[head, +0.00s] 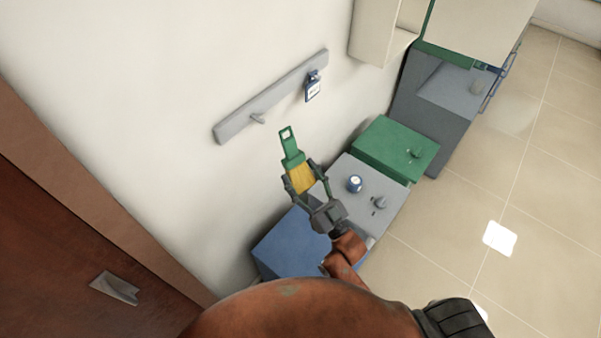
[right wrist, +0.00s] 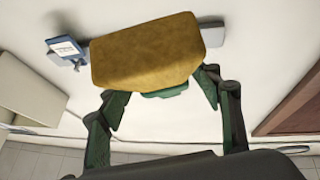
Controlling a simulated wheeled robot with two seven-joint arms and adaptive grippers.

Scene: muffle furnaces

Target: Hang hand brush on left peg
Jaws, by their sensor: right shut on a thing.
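The hand brush (head: 289,146) has a green handle with a hole near its end and yellow bristles. My right gripper (head: 305,185) is shut on it at the bristle end, and the handle points up toward the wall rail. In the right wrist view the yellow bristles (right wrist: 146,52) fill the space ahead of the gripper (right wrist: 160,110) and hide most of the rail. The left peg (head: 258,119) sticks out bare from the grey rail (head: 235,122), up and left of the handle's end, with a gap between them. My left gripper is not in view.
Below stand a blue box (head: 290,250), a grey box with knobs (head: 352,170) and a green box (head: 395,145). A brown door (head: 60,230) is at left.

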